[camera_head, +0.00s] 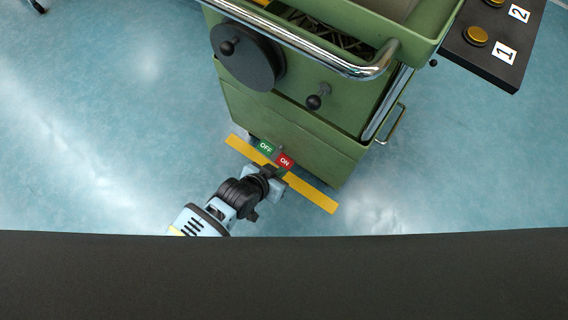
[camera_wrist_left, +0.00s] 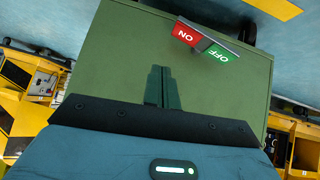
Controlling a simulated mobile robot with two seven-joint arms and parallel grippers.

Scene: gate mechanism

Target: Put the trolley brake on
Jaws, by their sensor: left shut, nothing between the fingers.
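The green trolley (camera_head: 300,140) stands on the blue floor; its flat green panel (camera_wrist_left: 110,60) fills much of the left wrist view. The brake (camera_head: 275,153) sits low at the trolley's near side, with a green OFF label and a red ON label. The brake also shows in the left wrist view (camera_wrist_left: 206,42), beyond the fingertips. My left gripper (camera_head: 273,171) is shut and empty, close to the ON label in the head view. In the left wrist view its fingers (camera_wrist_left: 160,80) are together and apart from the labels. My right gripper is not in view.
A yellow floor strip (camera_head: 318,197) runs under the trolley's near edge. A chrome push handle (camera_head: 310,48), a dark round wheel (camera_head: 247,57) and a black-knobbed lever (camera_head: 315,101) are higher on the trolley. A dark button panel (camera_head: 490,50) is at upper right.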

